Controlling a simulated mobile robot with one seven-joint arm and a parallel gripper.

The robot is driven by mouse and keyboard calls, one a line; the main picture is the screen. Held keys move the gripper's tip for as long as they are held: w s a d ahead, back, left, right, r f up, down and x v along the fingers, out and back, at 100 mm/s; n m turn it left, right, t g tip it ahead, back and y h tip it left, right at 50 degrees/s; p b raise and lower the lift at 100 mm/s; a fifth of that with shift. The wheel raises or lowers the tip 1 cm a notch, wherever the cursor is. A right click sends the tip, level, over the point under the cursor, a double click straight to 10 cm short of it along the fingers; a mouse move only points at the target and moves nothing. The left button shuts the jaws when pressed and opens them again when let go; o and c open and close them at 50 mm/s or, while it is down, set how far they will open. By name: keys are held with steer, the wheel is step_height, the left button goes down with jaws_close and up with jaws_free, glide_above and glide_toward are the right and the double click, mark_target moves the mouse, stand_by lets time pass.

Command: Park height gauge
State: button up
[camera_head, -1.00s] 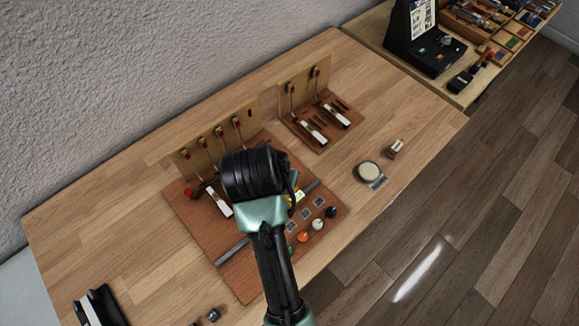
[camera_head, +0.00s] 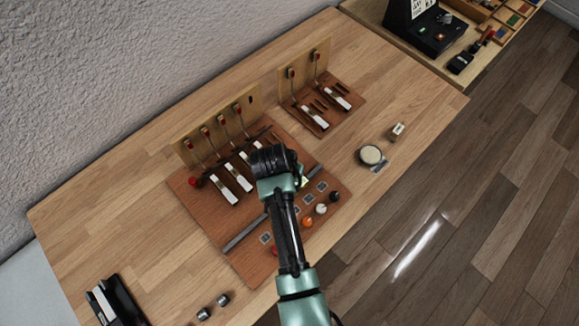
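I cannot tell for sure which thing is the height gauge. A long dark bar (camera_head: 232,157) with a red knob at its left end lies across the back of the larger brown board (camera_head: 222,222), over the white-topped keys (camera_head: 238,178). It may be the gauge. My gripper (camera_head: 272,158) is over the right part of this board, close to the bar's right end. Its fingers are hidden under the black wrist, so neither their opening nor any hold shows. A grey metal rail (camera_head: 246,235) lies along the board in front of the keys.
A smaller key board (camera_head: 335,112) stands behind to the right. Coloured knobs (camera_head: 308,221) line the front. A black holder (camera_head: 118,298) and small metal pieces (camera_head: 222,299) sit front left.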

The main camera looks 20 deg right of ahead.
steer(key=shift+w+f, duration=0.1)
steer(key=shift+f, duration=0.15)
jaws_close()
stand_by(1.4)
